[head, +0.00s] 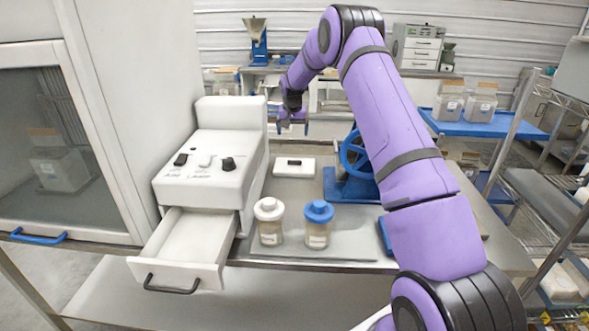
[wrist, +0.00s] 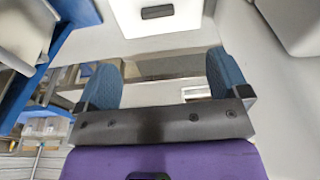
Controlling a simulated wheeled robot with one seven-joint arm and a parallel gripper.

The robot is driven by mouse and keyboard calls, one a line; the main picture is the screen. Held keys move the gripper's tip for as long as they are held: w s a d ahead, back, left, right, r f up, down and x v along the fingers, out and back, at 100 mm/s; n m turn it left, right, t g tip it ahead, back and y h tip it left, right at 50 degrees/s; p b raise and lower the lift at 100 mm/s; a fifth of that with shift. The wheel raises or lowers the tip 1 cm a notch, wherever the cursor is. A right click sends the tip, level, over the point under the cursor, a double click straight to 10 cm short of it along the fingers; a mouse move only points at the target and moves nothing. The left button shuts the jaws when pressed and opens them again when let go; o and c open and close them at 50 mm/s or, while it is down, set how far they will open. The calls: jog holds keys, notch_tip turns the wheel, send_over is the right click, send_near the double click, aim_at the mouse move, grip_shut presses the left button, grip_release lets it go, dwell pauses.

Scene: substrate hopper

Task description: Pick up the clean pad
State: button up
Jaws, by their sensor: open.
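A white block with a dark grip on top (head: 294,167), which looks like the clean pad, lies on the bench right of the white machine. What looks like the same block shows at the top of the wrist view (wrist: 140,28), beyond the fingertips. My gripper (head: 292,127) is raised past the far side of the block in the head view, apart from it. Its two blue fingers (wrist: 164,75) are spread wide in the wrist view with nothing between them.
The white machine (head: 215,180) has its drawer (head: 185,245) pulled open. White-lidded (head: 269,222) and blue-lidded (head: 318,224) jars stand at the bench front. A blue handwheel device (head: 352,185) is right of the pad. A blue shelf (head: 470,126) with containers is at right.

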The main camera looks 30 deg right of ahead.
send_near(295, 161)
jog(key=f, duration=0.3)
jog(key=w+f, duration=0.1)
jog(key=f, duration=0.2)
jog(key=d+f, duration=0.1)
jog(key=f, duration=0.2)
jog(key=shift+w+f, duration=0.15)
jog(key=shift+w, duration=0.25)
jog(key=c, duration=1)
jog(key=shift+c, duration=0.2)
